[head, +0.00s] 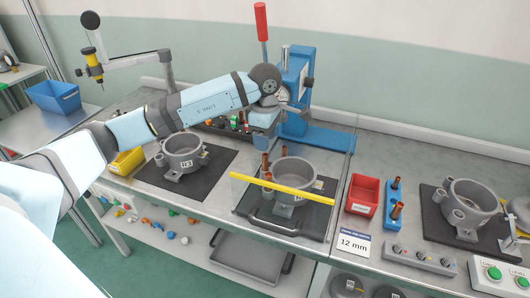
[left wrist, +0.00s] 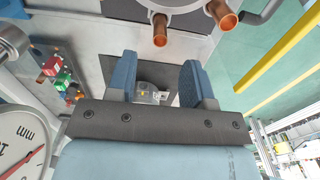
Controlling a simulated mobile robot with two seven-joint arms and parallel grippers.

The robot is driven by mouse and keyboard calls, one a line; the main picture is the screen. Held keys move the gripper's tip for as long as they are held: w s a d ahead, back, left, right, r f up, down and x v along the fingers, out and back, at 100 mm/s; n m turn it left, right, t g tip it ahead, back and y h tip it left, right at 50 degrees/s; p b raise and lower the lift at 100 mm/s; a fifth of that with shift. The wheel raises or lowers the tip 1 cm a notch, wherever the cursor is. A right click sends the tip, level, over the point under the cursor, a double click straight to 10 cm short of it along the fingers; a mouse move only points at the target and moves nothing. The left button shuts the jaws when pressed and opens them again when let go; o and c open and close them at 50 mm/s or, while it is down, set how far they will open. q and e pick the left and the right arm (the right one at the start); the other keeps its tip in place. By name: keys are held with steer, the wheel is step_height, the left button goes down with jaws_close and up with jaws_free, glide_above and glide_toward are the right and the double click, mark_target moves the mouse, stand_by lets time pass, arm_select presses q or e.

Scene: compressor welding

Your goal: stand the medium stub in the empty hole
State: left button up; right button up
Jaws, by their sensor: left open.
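A compressor housing (head: 290,185) stands on a dark mat in the middle of the bench. Two copper stubs stand up at its left and back, the left one (head: 265,162) and the back one (head: 284,151); the left wrist view shows two copper stub ends (left wrist: 160,30) at its top edge. A blue rack (head: 388,193) on the right holds copper stubs (head: 397,211). I cannot tell which stub is the medium one, and the empty hole is not clear. My left gripper (left wrist: 158,78) is open with nothing between its fingers, above the bench behind the housing, near the blue press.
A blue press (head: 297,85) with a red-handled lever stands behind. A yellow bar (head: 285,192) crosses before the middle housing. A red bin (head: 362,196), a 12 mm sign (head: 354,243) and another housing (head: 472,203) are on the right; a left housing (head: 184,152) lies beneath my arm.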

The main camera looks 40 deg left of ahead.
mark_target(265, 155)
arm_select(q)
step_height(265, 155, up, 7)
steer(key=shift+r, duration=0.2)
steer(key=shift+s+f, duration=0.1)
stand_by(0.5)
